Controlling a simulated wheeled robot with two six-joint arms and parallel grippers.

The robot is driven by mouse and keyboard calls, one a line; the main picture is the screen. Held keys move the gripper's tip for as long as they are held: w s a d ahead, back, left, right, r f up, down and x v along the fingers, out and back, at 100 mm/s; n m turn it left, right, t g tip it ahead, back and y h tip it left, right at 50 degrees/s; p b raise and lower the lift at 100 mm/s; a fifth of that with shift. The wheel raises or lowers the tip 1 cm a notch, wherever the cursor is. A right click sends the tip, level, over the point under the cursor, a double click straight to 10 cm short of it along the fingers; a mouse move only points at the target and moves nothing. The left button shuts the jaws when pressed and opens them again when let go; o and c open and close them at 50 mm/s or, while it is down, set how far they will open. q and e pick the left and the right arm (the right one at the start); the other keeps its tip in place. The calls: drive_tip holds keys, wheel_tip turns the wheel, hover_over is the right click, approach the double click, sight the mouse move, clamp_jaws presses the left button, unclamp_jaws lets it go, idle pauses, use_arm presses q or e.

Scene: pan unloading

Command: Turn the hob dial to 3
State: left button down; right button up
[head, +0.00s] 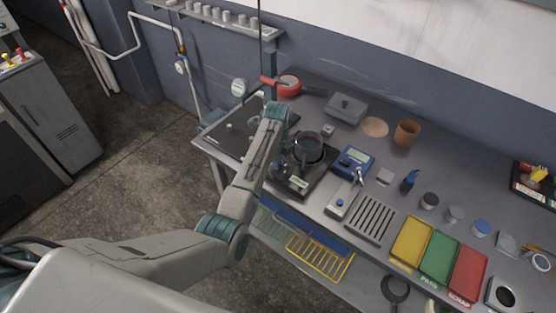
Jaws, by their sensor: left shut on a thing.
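The hob (291,187) is a dark square unit on the bench with a small light label on its front. A dark round pan (308,143) is over its plate. My left arm reaches across the hob's left side, and my left gripper (287,137) is beside the pan's left edge. It is shut on what seems to be the pan's handle, but the wrist hides most of the grip. I cannot make out the dial or its setting. My right gripper is not in view.
A blue device (353,160) stands right of the hob, near a slotted grey tray (371,218). Yellow (411,241), green (439,257) and red (467,272) trays line the front edge.

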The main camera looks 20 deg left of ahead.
use_arm(q)
drive_tip(key=shift+r+m, duration=0.1)
drive_tip(key=shift+m, duration=0.2)
drive_tip(key=c, duration=1.5)
unclamp_jaws()
wheel_tip(320, 180, up, 7)
drive_tip(key=b, duration=0.3)
drive_tip(key=shift+r, duration=0.15)
wheel_tip(320, 180, up, 4)
drive_tip(key=p, duration=0.2)
drive_tip(key=shift+f+p, duration=0.25)
drive_tip(key=shift+p, duration=0.1)
